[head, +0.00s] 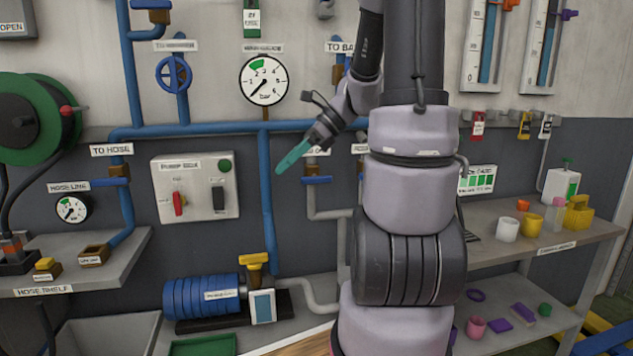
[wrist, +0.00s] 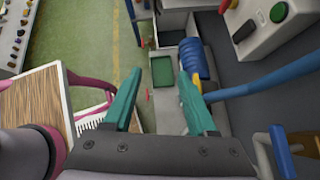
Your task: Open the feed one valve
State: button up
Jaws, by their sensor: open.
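A valve with a blue lever handle (head: 317,180) sits on a grey pipe branch below the blue header pipe in the head view. The sign above it is partly covered by my gripper, so I cannot read it whole. A second sign further right (head: 359,149) is mostly hidden by my arm, with a blue part below it. My gripper (head: 291,158) is open and empty, its teal fingers to the left of and above the blue lever, apart from it. In the wrist view my gripper (wrist: 160,82) points down past a blue handle (wrist: 283,150) at the lower right.
The pump panel (head: 195,188) with a red switch is on the wall at left. The blue pump (head: 202,297) stands below. A pressure gauge (head: 264,80) and a blue handwheel (head: 173,74) are above the header. A workbench (head: 590,232) with cups stands at right.

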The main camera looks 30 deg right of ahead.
jog(key=w+d+f+m+t+y, duration=0.2)
jog(key=w+d+f+m, duration=0.1)
jog(key=w+d+m, duration=0.3)
jog(key=m+t+h, duration=0.2)
jog(key=m+t, duration=0.8)
jog(key=m, duration=0.9)
send_near(321, 181)
jog(key=w, duration=0.1)
jog(key=shift+y, duration=0.3)
jog(key=x, duration=1.1)
jog(key=shift+s+f, duration=0.1)
jog(key=shift+n, duration=0.3)
grip_shut()
